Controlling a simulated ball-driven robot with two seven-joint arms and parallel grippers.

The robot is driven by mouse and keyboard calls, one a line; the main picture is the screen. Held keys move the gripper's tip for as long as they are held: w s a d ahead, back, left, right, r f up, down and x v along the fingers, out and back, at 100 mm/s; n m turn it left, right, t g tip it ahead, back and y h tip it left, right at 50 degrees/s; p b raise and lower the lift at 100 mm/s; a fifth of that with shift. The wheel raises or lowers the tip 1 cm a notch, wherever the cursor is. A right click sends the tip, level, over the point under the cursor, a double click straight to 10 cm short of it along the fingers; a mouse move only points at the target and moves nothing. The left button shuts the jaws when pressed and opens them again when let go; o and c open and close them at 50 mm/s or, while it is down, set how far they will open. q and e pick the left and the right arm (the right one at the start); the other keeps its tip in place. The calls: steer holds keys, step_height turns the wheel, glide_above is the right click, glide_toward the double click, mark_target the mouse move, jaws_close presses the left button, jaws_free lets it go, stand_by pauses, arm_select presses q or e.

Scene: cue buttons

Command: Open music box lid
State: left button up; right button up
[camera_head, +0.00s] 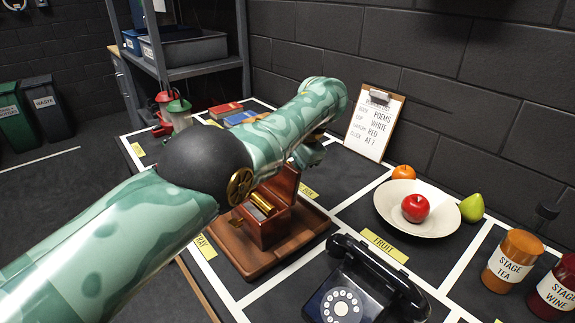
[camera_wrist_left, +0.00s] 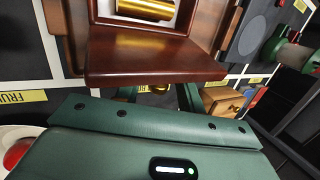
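The music box (camera_head: 268,222) is a reddish-brown wooden box on a wooden tray (camera_head: 262,262), with a brass cylinder inside and a brass wheel (camera_head: 240,187) at its left. Its lid (camera_head: 286,182) stands raised at the back, so the inside shows. In the left wrist view the lid (camera_wrist_left: 150,62) is a dark wooden panel between the camera and the brass cylinder (camera_wrist_left: 146,9). My left gripper (camera_wrist_left: 158,93) is just behind the lid, its two green fingers apart and their tips hidden by the lid. Whether it touches the lid cannot be told. My right gripper is not in view.
A black telephone (camera_head: 362,286) stands in front right of the box. A white plate (camera_head: 445,222) with a red apple, two jars (camera_head: 513,262), a clipboard (camera_head: 374,122) and books (camera_head: 226,110) are around. A red and green lantern (camera_head: 176,110) stands at the back left.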

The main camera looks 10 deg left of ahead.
arm_select(q)
steer(key=shift+r, duration=0.15)
steer(key=b+v, duration=0.1)
steer(key=v, duration=0.6)
steer(key=shift+d, duration=0.1)
